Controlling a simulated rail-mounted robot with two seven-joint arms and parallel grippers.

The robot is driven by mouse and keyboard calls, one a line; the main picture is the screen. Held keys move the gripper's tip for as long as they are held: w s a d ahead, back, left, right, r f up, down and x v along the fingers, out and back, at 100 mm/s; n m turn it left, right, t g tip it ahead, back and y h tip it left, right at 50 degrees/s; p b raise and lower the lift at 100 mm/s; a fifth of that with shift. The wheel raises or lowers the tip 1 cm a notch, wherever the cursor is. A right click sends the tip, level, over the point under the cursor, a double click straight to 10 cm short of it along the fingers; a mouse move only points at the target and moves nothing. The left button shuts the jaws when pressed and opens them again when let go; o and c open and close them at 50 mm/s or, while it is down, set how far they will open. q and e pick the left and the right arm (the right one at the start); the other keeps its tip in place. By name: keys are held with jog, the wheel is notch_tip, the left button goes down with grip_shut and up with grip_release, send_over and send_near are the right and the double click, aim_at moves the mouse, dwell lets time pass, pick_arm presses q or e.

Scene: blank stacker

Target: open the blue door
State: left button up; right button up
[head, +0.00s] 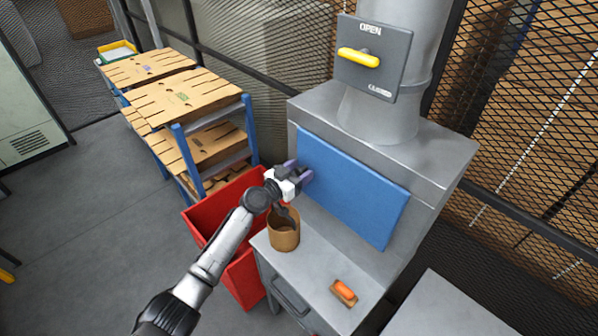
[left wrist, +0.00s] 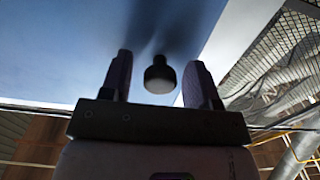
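The blue door (head: 360,195) is a flat panel on the front of the grey machine and looks closed. My left gripper (head: 300,172) is at the door's left part. In the left wrist view, the gripper's two fingers (left wrist: 158,78) are apart, with a dark round knob (left wrist: 160,75) standing out from the blue door (left wrist: 60,55) between them. Gaps show on both sides of the knob, so the fingers are not closed on it. In the head view the gripper hides the knob. My right gripper is not in view.
A brown cup (head: 284,238) stands on the grey ledge (head: 310,285), just below my left gripper. An orange-handled brush (head: 344,291) lies farther right. A red bin (head: 243,270) is left of the ledge. A yellow-handled OPEN switch (head: 358,58) is above the door.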

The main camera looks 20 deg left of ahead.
pick_arm(q)
grip_shut()
dwell(0.3)
